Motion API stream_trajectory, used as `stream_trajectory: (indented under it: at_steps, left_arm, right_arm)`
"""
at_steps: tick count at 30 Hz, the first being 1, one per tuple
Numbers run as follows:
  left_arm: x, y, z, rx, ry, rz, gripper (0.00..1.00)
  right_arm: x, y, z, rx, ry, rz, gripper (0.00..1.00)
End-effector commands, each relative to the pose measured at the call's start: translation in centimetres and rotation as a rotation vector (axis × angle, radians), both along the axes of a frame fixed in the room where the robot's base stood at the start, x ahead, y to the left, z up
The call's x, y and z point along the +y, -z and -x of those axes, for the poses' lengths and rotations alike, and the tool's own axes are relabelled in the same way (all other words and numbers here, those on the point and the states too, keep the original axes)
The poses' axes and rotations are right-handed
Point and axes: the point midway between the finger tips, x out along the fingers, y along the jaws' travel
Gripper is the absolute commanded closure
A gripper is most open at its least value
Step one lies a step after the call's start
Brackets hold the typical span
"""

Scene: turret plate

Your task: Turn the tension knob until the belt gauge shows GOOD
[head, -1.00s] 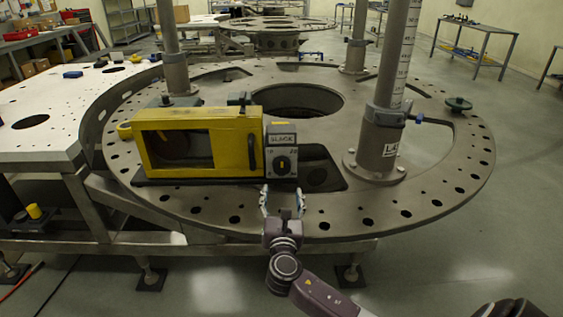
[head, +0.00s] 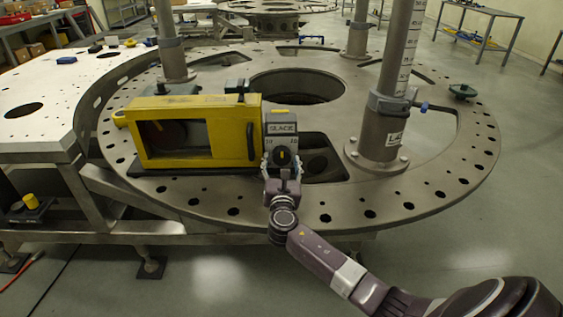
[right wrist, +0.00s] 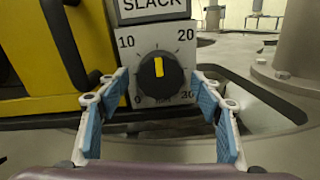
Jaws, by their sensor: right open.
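The tension knob (right wrist: 160,73) is a black dial with a yellow pointer mark, on a grey panel (right wrist: 183,37) numbered 0, 10, 20 and 30. The mark points nearly straight up, between 10 and 20. The knob also shows in the head view (head: 284,157). The belt gauge (head: 283,128) above it reads SLACK; it also shows in the right wrist view (right wrist: 152,7). My right gripper (right wrist: 160,93) is open in front of the panel, its blue-padded fingers on either side of the knob with gaps. In the head view it (head: 283,168) partly covers the panel. My left gripper is not in view.
A yellow box with a window (head: 196,100) stands directly left of the panel on the round turret plate (head: 330,208). A thick post (head: 385,130) rises to the right. The plate has several holes and a large central opening. A white table (head: 50,100) lies left.

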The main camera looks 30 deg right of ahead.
Motion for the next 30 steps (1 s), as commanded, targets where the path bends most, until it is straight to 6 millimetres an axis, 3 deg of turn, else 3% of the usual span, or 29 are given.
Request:
stream_trajectory:
  at_steps: [5, 17, 30]
  left_arm:
    - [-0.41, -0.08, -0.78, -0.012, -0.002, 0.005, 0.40]
    - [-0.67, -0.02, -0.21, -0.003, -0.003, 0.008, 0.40]
    - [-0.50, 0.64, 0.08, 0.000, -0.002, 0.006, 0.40]
  right_arm:
    - [-0.02, 0.00, 0.00, 0.000, 0.000, 0.000, 0.40]
    - [-0.01, 0.00, 0.03, 0.000, 0.001, 0.000, 0.82]
    - [0.03, 0.19, 0.03, -0.059, 0.002, -0.098, 0.82]
